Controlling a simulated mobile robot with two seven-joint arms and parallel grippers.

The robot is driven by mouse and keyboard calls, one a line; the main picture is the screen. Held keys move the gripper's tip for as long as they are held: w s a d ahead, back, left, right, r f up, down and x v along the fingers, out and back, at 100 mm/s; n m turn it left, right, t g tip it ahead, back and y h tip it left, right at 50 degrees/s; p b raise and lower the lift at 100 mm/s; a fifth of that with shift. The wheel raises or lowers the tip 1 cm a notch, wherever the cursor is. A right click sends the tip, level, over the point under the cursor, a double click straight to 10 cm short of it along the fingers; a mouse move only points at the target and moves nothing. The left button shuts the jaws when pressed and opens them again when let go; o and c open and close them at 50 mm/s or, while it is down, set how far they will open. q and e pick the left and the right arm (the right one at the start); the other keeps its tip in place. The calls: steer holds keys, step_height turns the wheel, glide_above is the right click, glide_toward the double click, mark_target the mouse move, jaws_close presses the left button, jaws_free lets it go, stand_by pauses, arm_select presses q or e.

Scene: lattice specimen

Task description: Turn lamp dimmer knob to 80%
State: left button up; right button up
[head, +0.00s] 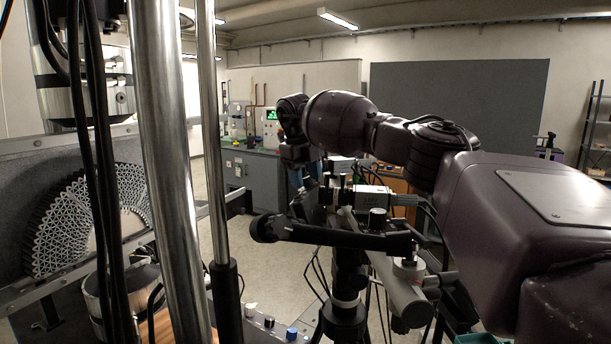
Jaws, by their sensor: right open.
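My right arm reaches in from the right, over a camera rig, and its gripper (306,180) points down near the middle of the head view. The gripper is open; its fingertips are small and partly hidden by the rig. Several small knobs sit low in the view: a white one (250,310), a black one (268,322) and a blue one (291,333). A dark knob (377,217) is on the rig, below a grey camera box (366,201). No readable label shows which knob is the lamp dimmer. My left gripper is not in view.
A tall steel column (165,150) and a thinner rod (212,150) stand at left, with hanging black cables. A fan-shaped lattice specimen (75,225) is behind them. A black bar (330,234) crosses the rig. A grey cabinet (250,170) stands behind; open floor lies before it.

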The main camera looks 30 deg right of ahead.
steer(key=c, duration=0.9)
steer(key=shift+c, duration=0.2)
steer(key=n+y, duration=0.1)
steer(key=n, duration=0.3)
steer(key=shift+n, duration=0.3)
steer(key=n+g+y, duration=0.1)
steer(key=n, duration=0.3)
steer(key=shift+n, duration=0.3)
steer(key=o, duration=0.9)
